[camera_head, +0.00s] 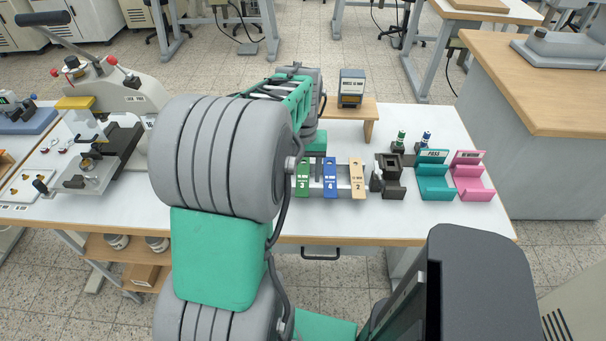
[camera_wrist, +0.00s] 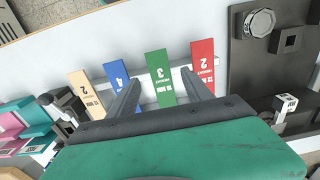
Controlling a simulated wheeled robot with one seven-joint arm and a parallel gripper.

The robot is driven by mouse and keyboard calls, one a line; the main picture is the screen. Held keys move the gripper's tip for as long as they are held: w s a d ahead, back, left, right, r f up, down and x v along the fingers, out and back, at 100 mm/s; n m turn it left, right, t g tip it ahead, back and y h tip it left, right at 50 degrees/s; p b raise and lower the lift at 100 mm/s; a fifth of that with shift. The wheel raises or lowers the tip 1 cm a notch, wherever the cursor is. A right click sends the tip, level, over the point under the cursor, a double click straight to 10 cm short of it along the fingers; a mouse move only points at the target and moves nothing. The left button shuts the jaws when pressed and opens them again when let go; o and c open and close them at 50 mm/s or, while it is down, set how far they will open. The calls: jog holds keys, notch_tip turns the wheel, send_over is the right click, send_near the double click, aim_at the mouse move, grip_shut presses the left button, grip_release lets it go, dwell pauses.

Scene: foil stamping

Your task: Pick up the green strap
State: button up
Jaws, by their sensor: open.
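The green strap (camera_head: 303,178), marked 3, lies on a pale rack (camera_head: 343,189) on the white bench, left of the blue strap (camera_head: 330,178) and the tan strap (camera_head: 357,177). In the wrist view the green strap (camera_wrist: 158,72) shows between my two fingers. The blue strap (camera_wrist: 117,73) and tan strap (camera_wrist: 83,92) are to its left there, and a red strap (camera_wrist: 202,65) is to its right. My gripper (camera_wrist: 160,76) is open and empty, with a finger on each side of the green strap. The head view hides my fingertips behind my arm.
A dark holder (camera_head: 388,183), a teal PASS tray (camera_head: 436,186) and a pink REWORK tray (camera_head: 472,186) stand right of the rack. A counter (camera_head: 351,89) sits on a wooden stand behind. A lever press (camera_head: 120,88) is at left. The bench's front right is clear.

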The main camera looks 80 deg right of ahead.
aim_at(303, 176)
jog(key=shift+f, duration=1.3)
jog(key=shift+c, duration=0.4)
jog(key=shift+f, duration=0.1)
grip_shut()
